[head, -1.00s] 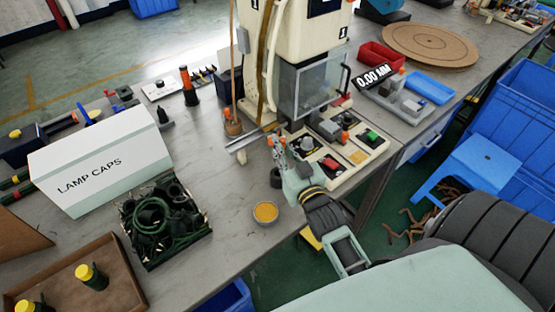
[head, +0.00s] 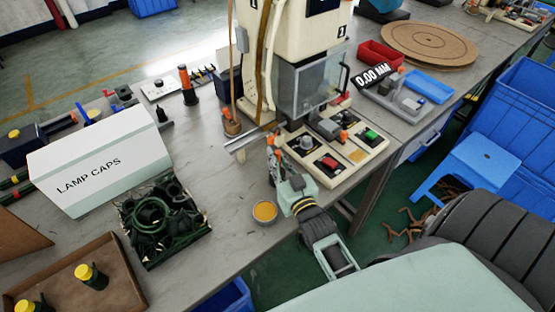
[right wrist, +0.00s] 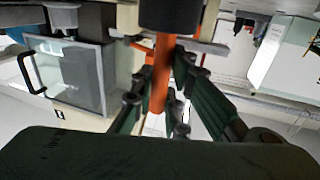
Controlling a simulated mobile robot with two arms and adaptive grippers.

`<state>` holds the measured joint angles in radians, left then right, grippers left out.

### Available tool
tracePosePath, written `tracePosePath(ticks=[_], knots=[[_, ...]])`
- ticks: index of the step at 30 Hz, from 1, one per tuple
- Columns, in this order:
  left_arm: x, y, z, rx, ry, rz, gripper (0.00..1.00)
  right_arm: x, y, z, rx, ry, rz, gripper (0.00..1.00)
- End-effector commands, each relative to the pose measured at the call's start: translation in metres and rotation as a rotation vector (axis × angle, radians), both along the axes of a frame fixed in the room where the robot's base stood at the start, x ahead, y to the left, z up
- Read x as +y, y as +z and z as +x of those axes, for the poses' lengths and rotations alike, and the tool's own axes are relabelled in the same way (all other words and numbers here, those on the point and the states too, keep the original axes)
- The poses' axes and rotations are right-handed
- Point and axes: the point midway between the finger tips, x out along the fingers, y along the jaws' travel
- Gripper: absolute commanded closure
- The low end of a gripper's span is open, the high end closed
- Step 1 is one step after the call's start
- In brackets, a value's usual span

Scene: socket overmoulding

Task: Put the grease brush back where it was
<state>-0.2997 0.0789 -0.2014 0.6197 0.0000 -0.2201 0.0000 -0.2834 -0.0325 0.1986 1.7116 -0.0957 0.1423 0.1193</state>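The grease brush, with an orange handle and a thick black end, is in my right gripper (head: 274,150). In the right wrist view its orange handle (right wrist: 159,85) runs between the two green fingers, which are shut on it, and its black end (right wrist: 170,14) is at the top edge. In the head view the brush is mostly hidden by the gripper, which is over the table in front of the press. The dish of yellow grease (head: 264,212) stands just below the gripper in the picture. A small brown pot (head: 232,127) stands left of the press. My left gripper is not in view.
The press (head: 295,30) and its button panel (head: 345,150) stand behind and right. The lamp caps box (head: 100,160) and a tray of black and green parts (head: 162,220) are left. Bare tabletop (head: 215,165) lies between.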

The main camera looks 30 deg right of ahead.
Motion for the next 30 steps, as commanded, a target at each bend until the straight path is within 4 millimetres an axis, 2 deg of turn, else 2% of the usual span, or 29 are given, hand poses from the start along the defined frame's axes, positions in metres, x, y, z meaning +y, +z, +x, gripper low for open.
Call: tracePosePath(ticks=[1, 5, 16, 20, 30], knots=[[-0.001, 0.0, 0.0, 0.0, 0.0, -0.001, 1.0, 0.0, 0.001, 0.0, -0.001, 0.0, 0.0, 0.8], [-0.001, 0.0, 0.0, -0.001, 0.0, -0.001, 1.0, 0.0, 0.001, 0.0, -0.001, 0.0, 0.0, 0.69], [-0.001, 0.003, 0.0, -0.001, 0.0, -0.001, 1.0, 0.0, 0.005, -0.001, -0.001, 0.0, 0.0, 0.69], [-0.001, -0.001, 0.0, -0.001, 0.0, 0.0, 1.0, 0.003, 0.001, -0.018, 0.003, 0.0, 0.001, 0.69], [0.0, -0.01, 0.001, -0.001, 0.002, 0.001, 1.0, 0.016, 0.001, -0.086, 0.002, -0.001, 0.001, 0.69]])
